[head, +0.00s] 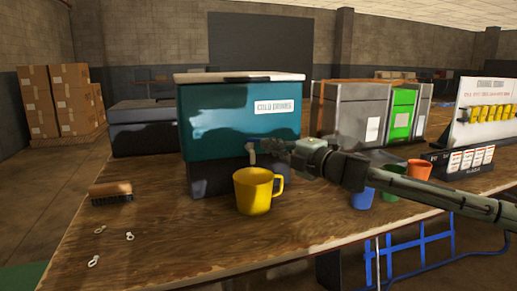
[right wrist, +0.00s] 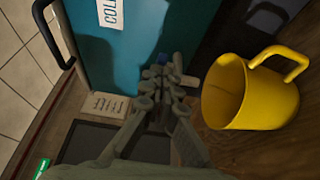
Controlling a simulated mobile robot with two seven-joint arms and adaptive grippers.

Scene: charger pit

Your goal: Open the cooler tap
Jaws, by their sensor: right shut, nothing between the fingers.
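The teal cooler (head: 215,125) with a pale lid and a "COLD DRINKS" label stands on the wooden table; its front also fills the upper middle of the right wrist view (right wrist: 130,60). A pale tap (head: 251,153) sticks out low on its front. A yellow mug (head: 253,192) stands upright in front of the cooler, below the tap, and shows at right in the right wrist view (right wrist: 255,98). My right gripper (head: 272,148) is shut and empty, its fingertips close to the tap's right side. I cannot tell whether they touch. In the right wrist view the fingers (right wrist: 163,75) hide most of the tap.
A brush (head: 110,192) and several small metal pieces (head: 129,236) lie at the table's left. Blue (head: 362,198), green (head: 391,182) and orange (head: 420,170) cups stand at right under my arm. Grey bins (head: 350,115) stand behind.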

